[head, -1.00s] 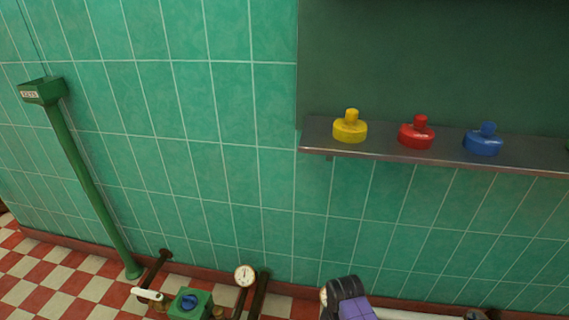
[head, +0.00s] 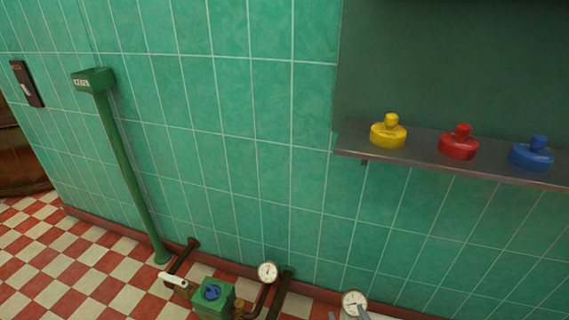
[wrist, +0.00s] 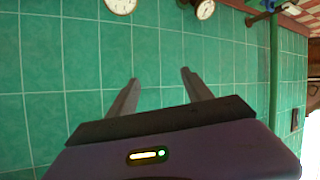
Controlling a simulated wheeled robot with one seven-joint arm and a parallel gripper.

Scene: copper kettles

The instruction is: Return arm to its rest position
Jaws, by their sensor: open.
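My gripper (wrist: 160,92) shows in the wrist view with its two grey fingers apart and nothing between them. Green wall tiles lie beyond the fingers. In the head view only a small grey part of my gripper (head: 362,314) shows at the bottom edge, by a round white gauge (head: 354,302). The rest of my arm is out of the head view.
A shelf (head: 350,150) holds a yellow (head: 388,132), a red (head: 459,143) and a blue knobbed piece (head: 531,155). A green post (head: 130,170) stands left. A green valve box (head: 211,298) and another gauge (head: 267,272) sit low at the wall. Checkered floor is clear at lower left.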

